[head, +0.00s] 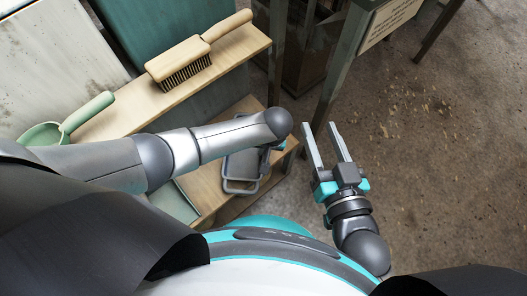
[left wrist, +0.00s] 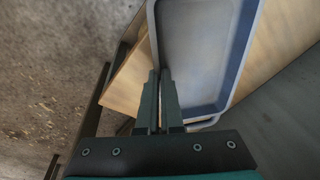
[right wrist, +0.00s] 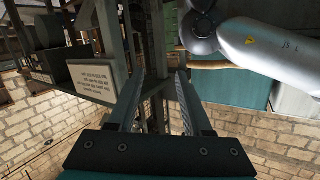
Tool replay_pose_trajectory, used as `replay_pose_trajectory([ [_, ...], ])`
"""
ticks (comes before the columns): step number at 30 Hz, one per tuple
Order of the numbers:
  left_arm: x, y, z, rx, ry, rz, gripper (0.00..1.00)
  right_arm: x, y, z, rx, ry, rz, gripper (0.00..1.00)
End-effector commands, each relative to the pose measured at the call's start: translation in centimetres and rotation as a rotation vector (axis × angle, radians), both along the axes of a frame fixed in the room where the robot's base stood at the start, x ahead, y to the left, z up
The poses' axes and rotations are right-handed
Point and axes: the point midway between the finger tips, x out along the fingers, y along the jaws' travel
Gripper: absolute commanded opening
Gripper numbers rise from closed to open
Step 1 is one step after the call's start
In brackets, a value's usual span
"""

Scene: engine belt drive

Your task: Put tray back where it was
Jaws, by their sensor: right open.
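The tray (head: 243,162) is blue-grey with a raised rim. It is at the lower wooden shelf, partly hidden behind my left arm in the head view. In the left wrist view the tray (left wrist: 205,50) fills the upper middle. My left gripper (left wrist: 161,75) has its fingers close together, one on each side of the tray's near rim, shut on it. In the head view this gripper is mostly hidden behind its own arm. My right gripper (head: 320,128) is open and empty, over the floor to the right of the shelf.
A metal stand with a sign (head: 390,20) is at the top right. The floor (head: 440,150) on the right is open.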

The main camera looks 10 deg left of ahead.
Motion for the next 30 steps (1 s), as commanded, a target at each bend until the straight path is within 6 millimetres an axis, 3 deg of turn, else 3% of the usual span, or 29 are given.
replay_pose_trajectory([
  [6,-0.02,0.01,-1.01,0.0,0.0,0.0,0.0,-0.6,0.47,0.6,0.057,-0.082,-0.005,0.5],
  [20,0.01,0.01,-1.28,0.001,0.0,0.0,0.0,-0.67,0.5,0.87,0.066,-0.098,-0.007,0.5],
  [28,-0.04,0.02,-1.36,0.0,0.001,0.0,0.3,-0.66,0.5,0.84,0.065,-0.097,-0.007,0.5],
  [30,-0.05,0.03,-1.36,0.001,0.001,0.0,0.33,-0.66,0.5,0.84,0.065,-0.097,-0.007,0.5],
])
